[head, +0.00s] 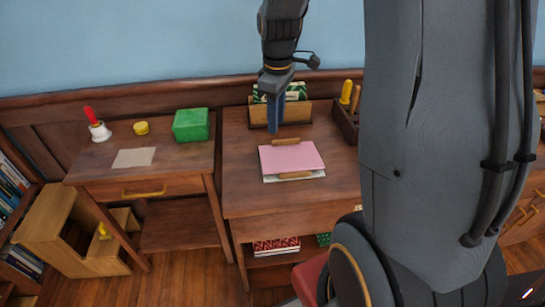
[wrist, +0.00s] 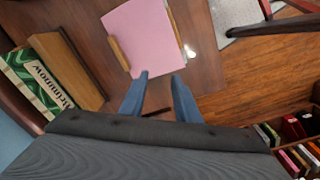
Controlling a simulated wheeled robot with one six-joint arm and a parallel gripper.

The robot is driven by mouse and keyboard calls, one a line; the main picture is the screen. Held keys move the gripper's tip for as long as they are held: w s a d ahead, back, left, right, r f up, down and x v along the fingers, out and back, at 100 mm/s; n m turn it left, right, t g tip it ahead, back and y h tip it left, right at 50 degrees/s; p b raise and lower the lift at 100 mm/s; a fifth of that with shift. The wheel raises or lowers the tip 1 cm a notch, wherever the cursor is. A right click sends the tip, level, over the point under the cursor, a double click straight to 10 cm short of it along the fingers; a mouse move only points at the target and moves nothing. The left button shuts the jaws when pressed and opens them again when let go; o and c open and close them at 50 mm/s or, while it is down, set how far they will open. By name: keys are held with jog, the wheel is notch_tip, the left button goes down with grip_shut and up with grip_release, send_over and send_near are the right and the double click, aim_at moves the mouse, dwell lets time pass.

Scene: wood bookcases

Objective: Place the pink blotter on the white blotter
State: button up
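The pink blotter (head: 290,157) lies flat on the right-hand desk, with a wooden strip along its far and near edges. A white edge, apparently the white blotter (head: 312,175), shows beneath its near side; the rest is covered. In the wrist view the pink blotter (wrist: 143,35) is beyond the fingertips, with wooden strips at both sides. My gripper (head: 273,130) is above the back of the desk, behind the pink blotter. Its two blue fingers (wrist: 158,82) are spread apart with nothing between them in the wrist view.
A wooden holder (head: 296,113) with a green patterned item stands at the desk's back, close to my gripper. A dark box (head: 344,125) with yellow-handled tools is to the right.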

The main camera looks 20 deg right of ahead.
jog(key=s+a+m, duration=0.4)
jog(key=s, duration=0.3)
jog(key=s+a+f+m, duration=0.1)
jog(key=s+a+m, duration=0.3)
jog(key=s, duration=0.3)
jog(key=shift+s+a+f+m+t, duration=0.15)
jog(key=shift+s+f+m+t, duration=0.15)
jog(key=shift+s, duration=0.05)
